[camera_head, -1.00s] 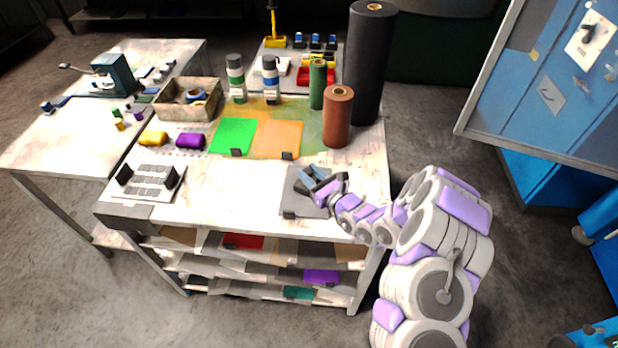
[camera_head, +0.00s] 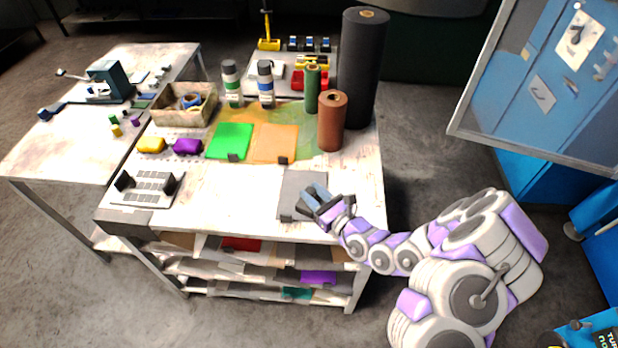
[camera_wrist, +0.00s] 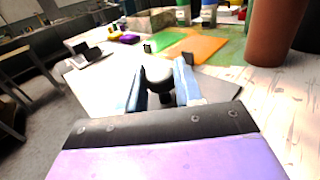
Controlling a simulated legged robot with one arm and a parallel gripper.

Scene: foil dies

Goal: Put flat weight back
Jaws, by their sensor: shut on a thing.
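My gripper (camera_head: 313,196) is over the front right part of the table, at the grey sheet (camera_head: 291,182). I cannot tell whether the weight touches the sheet.
A white rack (camera_head: 146,188) with dark uprights stands at the table's front left. A green sheet (camera_head: 230,140) and an orange sheet (camera_head: 275,143) lie behind. A brown roll (camera_head: 332,122) and a tall black roll (camera_head: 362,70) stand back right. The table's front middle is clear.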

